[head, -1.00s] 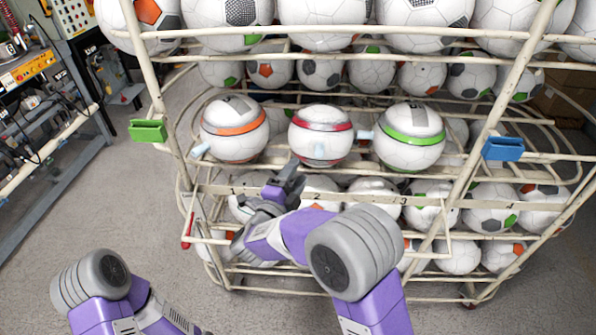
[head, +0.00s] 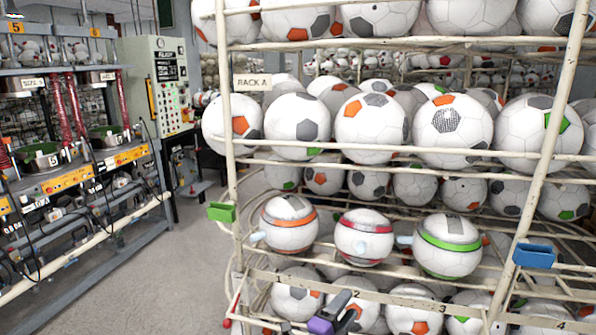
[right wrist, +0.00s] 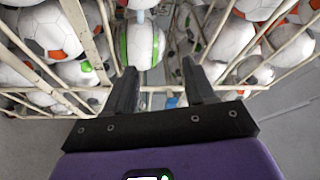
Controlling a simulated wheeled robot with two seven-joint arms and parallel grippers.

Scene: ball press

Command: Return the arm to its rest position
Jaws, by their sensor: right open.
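My right gripper (head: 337,312) shows at the bottom of the head view, in front of the numbered shelf rail, between the labels 1 and 2. In the right wrist view its two dark fingers (right wrist: 160,78) are apart with nothing between them. Three banded balls sit side by side on the shelf above it: an orange-banded ball (head: 289,224), a red-banded ball (head: 364,237) and a green-banded ball (head: 447,246). A green-banded ball (right wrist: 141,45) also shows beyond the fingers in the wrist view. The rest of my right arm is out of the head view. My left gripper is not in view.
The cream ball rack (head: 234,130) fills the right side, with several white balls on its shelves. A green block (head: 222,212) and a blue block (head: 534,256) are on its posts. A press bench (head: 60,185) and control cabinet (head: 160,85) stand left. Grey floor (head: 195,260) between is clear.

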